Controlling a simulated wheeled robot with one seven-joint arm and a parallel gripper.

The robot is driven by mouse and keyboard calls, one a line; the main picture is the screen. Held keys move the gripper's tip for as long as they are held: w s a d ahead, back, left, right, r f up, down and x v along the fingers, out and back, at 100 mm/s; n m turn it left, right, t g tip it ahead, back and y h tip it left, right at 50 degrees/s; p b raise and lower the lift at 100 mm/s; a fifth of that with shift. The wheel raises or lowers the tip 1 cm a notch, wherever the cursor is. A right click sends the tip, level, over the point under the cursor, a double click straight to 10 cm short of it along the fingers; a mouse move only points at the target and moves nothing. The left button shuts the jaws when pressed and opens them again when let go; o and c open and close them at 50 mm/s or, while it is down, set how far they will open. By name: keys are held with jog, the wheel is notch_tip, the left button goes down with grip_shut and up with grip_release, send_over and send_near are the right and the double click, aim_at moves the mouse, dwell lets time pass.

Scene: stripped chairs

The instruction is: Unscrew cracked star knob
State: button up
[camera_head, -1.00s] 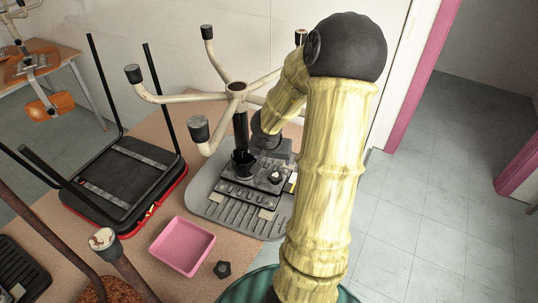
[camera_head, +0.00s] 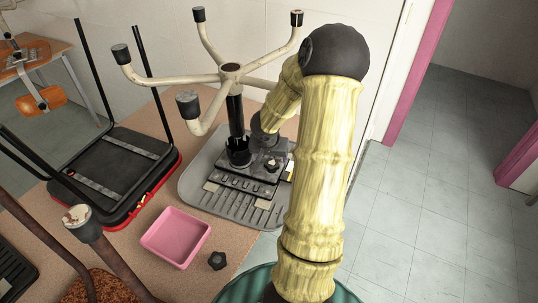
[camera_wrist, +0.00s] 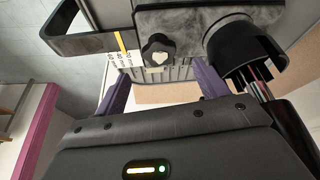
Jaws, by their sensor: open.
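A dark star knob (camera_head: 272,165) with a pale patch on its top sits on the black mechanism plate (camera_head: 235,182) of an upturned chair. In the wrist view the knob (camera_wrist: 158,50) shows close up, just beyond and between my fingertips. I cannot make out a crack. My gripper (camera_wrist: 160,74) is open, with a finger on each side below the knob in the picture, apparently not touching it. In the head view my arm hides most of the gripper. A second dark star knob (camera_head: 217,260) lies on the table.
A pink tray (camera_head: 175,237) stands left of the loose knob. The black column (camera_head: 236,115) and spread legs of the chair rise beside my arm. In the wrist view a black cup-shaped part (camera_wrist: 240,50) is close on the right. A black upturned chair seat (camera_head: 115,170) lies left.

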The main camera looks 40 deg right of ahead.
aim_at(272, 163)
jog(key=b+x, duration=0.3)
jog(key=x, duration=0.4)
jog(key=shift+w+d+f, duration=0.1)
jog(key=shift+f, duration=0.2)
grip_shut()
jog(key=shift+r+n+p, duration=0.2)
jog(key=shift+n+p, duration=0.3)
jog(key=shift+p, duration=0.25)
jog(key=n+y+p, duration=0.1)
jog(key=n+p, duration=0.1)
jog(key=shift+n+t, duration=0.3)
jog(key=shift+t, duration=0.1)
jog(key=shift+n+y+p, duration=0.4)
jog(key=shift+n+p, duration=0.35)
jog(key=shift+n, duration=0.15)
jog(key=shift+f+n+y, duration=0.15)
jog(key=shift+n+y, duration=0.15)
jog(key=shift+n, duration=0.5)
jog(key=shift+n+t+y, duration=0.3)
jog(key=shift+n, duration=0.3)
